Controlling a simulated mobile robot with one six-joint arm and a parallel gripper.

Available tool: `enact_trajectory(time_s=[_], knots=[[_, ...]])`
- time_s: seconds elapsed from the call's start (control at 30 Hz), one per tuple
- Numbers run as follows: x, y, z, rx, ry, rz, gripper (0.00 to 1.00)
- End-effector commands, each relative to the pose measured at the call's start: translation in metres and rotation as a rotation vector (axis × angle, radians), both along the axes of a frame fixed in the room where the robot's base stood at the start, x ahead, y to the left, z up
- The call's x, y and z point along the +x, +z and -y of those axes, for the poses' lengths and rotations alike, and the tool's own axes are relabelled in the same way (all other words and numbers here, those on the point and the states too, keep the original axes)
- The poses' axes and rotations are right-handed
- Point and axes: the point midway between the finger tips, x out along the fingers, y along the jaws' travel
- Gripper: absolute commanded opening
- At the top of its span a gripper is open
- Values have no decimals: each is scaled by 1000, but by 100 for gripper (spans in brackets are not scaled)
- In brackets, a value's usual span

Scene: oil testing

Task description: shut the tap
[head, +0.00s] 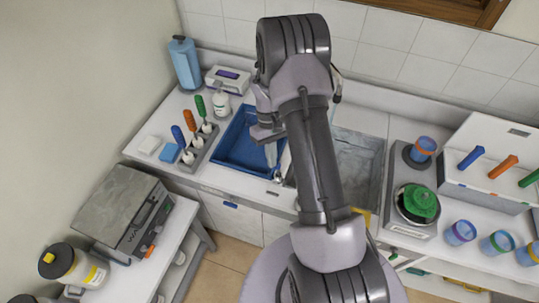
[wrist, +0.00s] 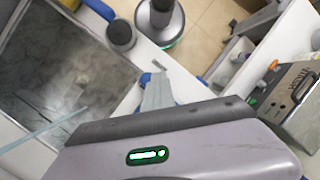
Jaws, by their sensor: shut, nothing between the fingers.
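The tap's body is not clearly visible; my arm covers the counter behind the sink in the head view. A thin grey curved piece shows beside my arm there, and I cannot tell whether it is the tap. The grey sink (head: 358,160) is right of my arm and also fills the left of the wrist view (wrist: 60,75). A pale translucent streak (wrist: 45,130) crosses it there, possibly water. My gripper (head: 272,163) is shut and empty, above the blue basin (head: 236,152) by the sink's left side. It also shows in the wrist view (wrist: 157,90).
A rack with coloured-handled tools (head: 199,147) stands left of the blue basin. A blue bottle (head: 185,62) and a white box (head: 228,78) are at the back. A hotplate with a green-topped vessel (head: 419,204) and several beakers (head: 460,232) are at the right.

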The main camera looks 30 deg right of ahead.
Motion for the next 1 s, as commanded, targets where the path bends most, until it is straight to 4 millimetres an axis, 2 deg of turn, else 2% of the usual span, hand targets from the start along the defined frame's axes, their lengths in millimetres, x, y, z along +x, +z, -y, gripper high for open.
enact_trajectory(time_s=[0.33,0.7,1.0], knots=[[1,-1,3,38,4,-31,0],[2,16,3,36,3,-30,0],[2,16,2,36,3,-30,0]])
